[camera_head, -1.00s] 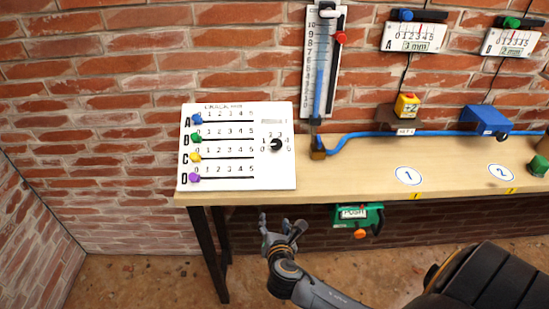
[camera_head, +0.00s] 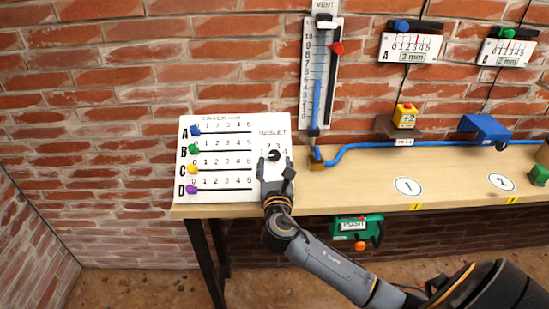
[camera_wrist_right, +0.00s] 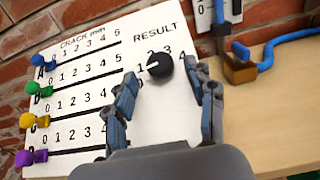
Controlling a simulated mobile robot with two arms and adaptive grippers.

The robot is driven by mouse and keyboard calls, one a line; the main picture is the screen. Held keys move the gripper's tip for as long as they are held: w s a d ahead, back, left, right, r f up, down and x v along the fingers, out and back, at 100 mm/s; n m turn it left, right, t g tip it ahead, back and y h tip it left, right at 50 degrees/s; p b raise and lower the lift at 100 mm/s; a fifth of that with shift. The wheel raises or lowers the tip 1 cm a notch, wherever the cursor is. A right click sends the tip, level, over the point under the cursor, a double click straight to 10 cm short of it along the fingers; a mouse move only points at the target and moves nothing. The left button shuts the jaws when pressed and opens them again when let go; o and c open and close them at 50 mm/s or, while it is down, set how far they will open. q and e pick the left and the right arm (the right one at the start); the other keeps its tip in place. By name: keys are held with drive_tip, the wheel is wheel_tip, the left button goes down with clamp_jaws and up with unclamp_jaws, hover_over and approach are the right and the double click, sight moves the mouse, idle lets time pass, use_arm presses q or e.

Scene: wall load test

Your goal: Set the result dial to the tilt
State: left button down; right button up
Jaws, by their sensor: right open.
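The result dial (camera_head: 274,155) is a round black knob on the right part of a white board, and it also shows in the right wrist view (camera_wrist_right: 160,67). Its white pointer faces left, near the 1. Numbers 1 to 4 are readable around it. My right gripper (camera_head: 275,171) is in front of the dial, fingers open on either side and just below it. In the wrist view the open fingers (camera_wrist_right: 168,92) frame the space under the knob; I see no contact. My left gripper is not in view.
The board (camera_head: 220,126) has crack sliders A to D, all at the left end. A vertical gauge (camera_head: 320,75) with blue liquid and a red marker hangs on the wall. A yellow box (camera_head: 405,116) sits on a bracket. A green push device (camera_head: 357,227) hangs under the bench (camera_head: 340,197).

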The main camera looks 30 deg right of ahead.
sight(274, 157)
drive_tip(key=shift+x, duration=1.4)
drive_tip(key=shift+c, duration=0.4)
drive_tip(key=c, duration=1.1)
drive_tip(key=shift+o, duration=0.2)
